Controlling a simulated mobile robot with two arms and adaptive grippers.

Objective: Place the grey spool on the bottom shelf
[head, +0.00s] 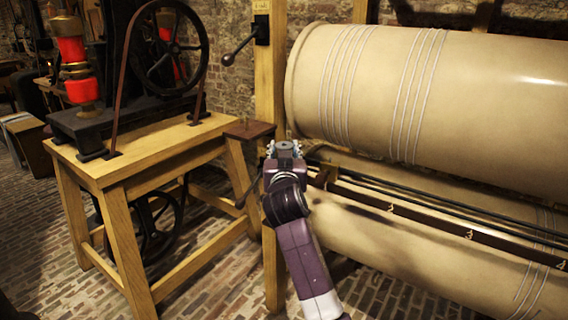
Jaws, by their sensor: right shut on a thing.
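My right gripper (285,150) is near the middle of the head view, reaching away from me. It is shut on a small grey round thing, which looks like the grey spool (287,145). Only the top of it shows between the fingers; the rest is hidden by my gripper. It is in front of the wooden post and left of the big cream cylinders. I see no bottom shelf that I can make out. My left gripper is not in view.
A wooden stand (138,170) with a black flywheel machine (168,48) is on the left. Large cream cylinders (480,90) fill the right, with a dark rail (420,212) between them. A wooden post (270,90) stands between. Brick floor (60,240) is clear at lower left.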

